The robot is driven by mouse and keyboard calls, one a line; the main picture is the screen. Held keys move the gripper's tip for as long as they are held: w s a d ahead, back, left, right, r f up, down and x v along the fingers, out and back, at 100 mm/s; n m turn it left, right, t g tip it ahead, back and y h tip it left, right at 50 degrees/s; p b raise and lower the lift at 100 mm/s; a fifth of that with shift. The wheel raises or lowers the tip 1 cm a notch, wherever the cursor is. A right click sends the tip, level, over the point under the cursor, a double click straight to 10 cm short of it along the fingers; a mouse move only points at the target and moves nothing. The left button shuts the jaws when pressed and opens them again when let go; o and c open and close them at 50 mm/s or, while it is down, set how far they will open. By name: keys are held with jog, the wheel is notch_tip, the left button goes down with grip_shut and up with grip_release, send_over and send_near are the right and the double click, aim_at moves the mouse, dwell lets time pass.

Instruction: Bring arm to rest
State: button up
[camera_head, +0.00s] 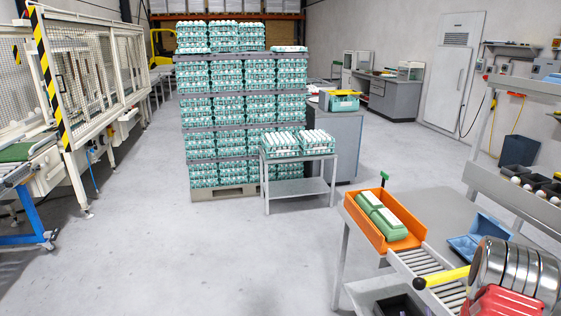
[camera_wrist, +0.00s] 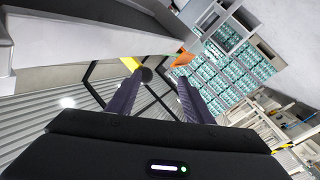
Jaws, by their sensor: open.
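My gripper (camera_wrist: 160,78) shows in the wrist view as two dark fingers spread apart. The gap between them is empty. The wrist view is strongly tilted. A yellow bar with a black round end (camera_wrist: 146,74) appears near the left fingertip; I cannot tell the distance between them. The same kind of bar (camera_head: 446,276) crosses the rollers in the head view. My gripper does not show in the head view.
An orange tray (camera_head: 364,226) holding green egg cartons (camera_head: 382,216) stands beside a roller conveyor (camera_head: 424,263). A blue tray (camera_head: 465,247) lies right of it. Stacked egg trays (camera_head: 228,75) and a small cart (camera_head: 290,187) stand behind. The floor at centre-left is clear.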

jog(key=s+f+m+g+y, duration=0.25)
jog(key=s+f+g, duration=0.25)
jog(key=f+g, duration=0.7)
jog(key=s+a+r+y, duration=0.1)
jog(key=s+a+r, duration=0.4)
jog(key=a+r, duration=0.3)
jog(key=s+a+r, duration=0.5)
jog(key=a+r, duration=0.3)
jog(key=r, duration=0.8)
jog(key=s+a+r+y, duration=0.1)
jog(key=s+a+r, duration=0.4)
jog(key=a+r, duration=0.4)
notch_tip(320, 180, up, 4)
jog(key=shift+f+y, duration=0.25)
jog(key=shift+y, duration=0.1)
jog(key=shift+m, duration=0.25)
